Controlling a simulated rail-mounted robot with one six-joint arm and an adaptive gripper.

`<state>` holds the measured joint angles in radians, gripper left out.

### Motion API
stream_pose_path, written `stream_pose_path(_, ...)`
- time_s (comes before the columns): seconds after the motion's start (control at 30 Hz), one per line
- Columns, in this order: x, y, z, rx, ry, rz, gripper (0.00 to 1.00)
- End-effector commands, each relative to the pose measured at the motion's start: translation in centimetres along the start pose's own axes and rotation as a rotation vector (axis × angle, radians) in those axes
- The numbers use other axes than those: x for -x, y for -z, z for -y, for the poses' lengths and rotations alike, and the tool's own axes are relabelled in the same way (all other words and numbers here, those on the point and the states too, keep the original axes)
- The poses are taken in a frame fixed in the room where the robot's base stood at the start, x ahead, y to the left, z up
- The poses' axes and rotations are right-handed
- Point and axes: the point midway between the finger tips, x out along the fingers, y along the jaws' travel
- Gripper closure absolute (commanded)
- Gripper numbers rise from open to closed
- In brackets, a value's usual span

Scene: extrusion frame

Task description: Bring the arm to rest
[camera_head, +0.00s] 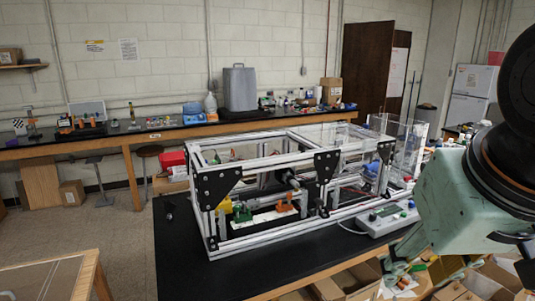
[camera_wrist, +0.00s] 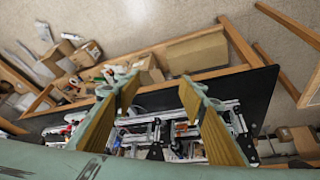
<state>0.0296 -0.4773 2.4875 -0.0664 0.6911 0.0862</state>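My gripper (camera_wrist: 155,105) shows in the wrist view with its two fingers apart and nothing between them. It hangs above the black bench and the extrusion frame, seen from overhead. The silver extrusion frame (camera_head: 268,233) stands on the black bench (camera_head: 180,265) in the head view, with black corner plates and clear panels. The frame also shows in the wrist view (camera_wrist: 165,131), partly hidden behind the fingers.
A grey control box (camera_head: 388,218) sits at the frame's right front, close to my arm. Open cardboard boxes (camera_head: 350,284) lie below the bench's front edge. A long back bench (camera_head: 100,137) holds a grey case (camera_head: 239,88). The floor at left is mostly clear.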

Motion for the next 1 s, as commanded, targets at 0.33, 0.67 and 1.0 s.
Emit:
stream_pose_path(0.33,3.2,-6.3,1.4,0.052,0.04,0.078,0.62)
stream_pose_path(0.67,3.9,-7.9,1.7,0.066,0.051,0.1,0.62)
stream_pose_path(1.0,3.9,-7.9,1.7,0.066,0.051,0.099,0.62)
